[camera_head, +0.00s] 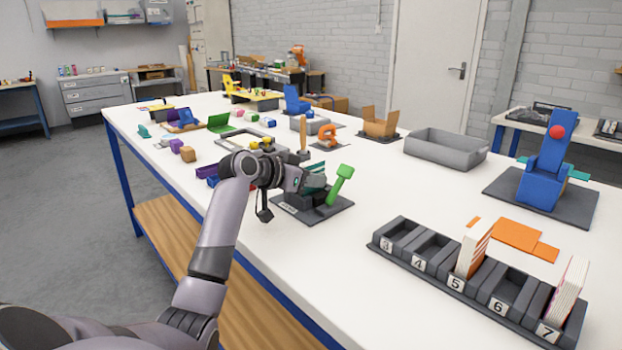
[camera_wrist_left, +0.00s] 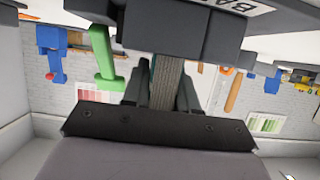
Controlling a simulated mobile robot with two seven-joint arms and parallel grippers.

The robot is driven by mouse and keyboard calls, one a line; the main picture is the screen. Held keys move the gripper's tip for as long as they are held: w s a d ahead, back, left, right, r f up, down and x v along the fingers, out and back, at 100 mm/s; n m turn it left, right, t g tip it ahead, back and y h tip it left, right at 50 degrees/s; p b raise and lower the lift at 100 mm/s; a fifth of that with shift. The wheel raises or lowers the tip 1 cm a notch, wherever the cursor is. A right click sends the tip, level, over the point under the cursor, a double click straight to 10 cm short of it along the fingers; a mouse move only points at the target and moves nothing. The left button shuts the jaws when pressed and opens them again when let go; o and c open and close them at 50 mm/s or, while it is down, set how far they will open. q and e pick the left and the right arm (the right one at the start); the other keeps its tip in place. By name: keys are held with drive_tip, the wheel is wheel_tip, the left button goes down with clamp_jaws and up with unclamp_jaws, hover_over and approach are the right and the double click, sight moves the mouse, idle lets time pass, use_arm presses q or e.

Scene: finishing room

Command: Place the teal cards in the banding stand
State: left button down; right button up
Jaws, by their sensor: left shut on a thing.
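The banding stand (camera_head: 335,210) is a dark grey base with a white label and a tilted green lever (camera_head: 340,185). The lever also shows in the wrist view (camera_wrist_left: 104,60). My left gripper (camera_head: 308,180) is over the stand, left of the lever, and is shut on the teal cards (camera_head: 315,167). In the wrist view the stack's layered edge (camera_wrist_left: 168,82) sits between the two dark fingers, close to the stand's labelled block (camera_wrist_left: 165,28). Whether the cards touch the stand is hidden by the gripper. My right gripper is out of view.
A numbered dark rack (camera_head: 405,238) with card stacks in slots 5 and 7 stands at the front right. Orange sheets (camera_head: 517,236) lie behind it. A grey bin (camera_head: 446,150) and a blue fixture (camera_head: 547,170) stand further back. The white table between stand and rack is clear.

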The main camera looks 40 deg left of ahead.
use_arm(q)
drive_tip(key=c, duration=0.9)
unclamp_jaws()
drive_tip(key=shift+f, duration=0.1)
drive_tip(key=shift+r, duration=0.25)
drive_tip(key=v, duration=1.2)
drive_tip(key=shift+f, duration=0.1)
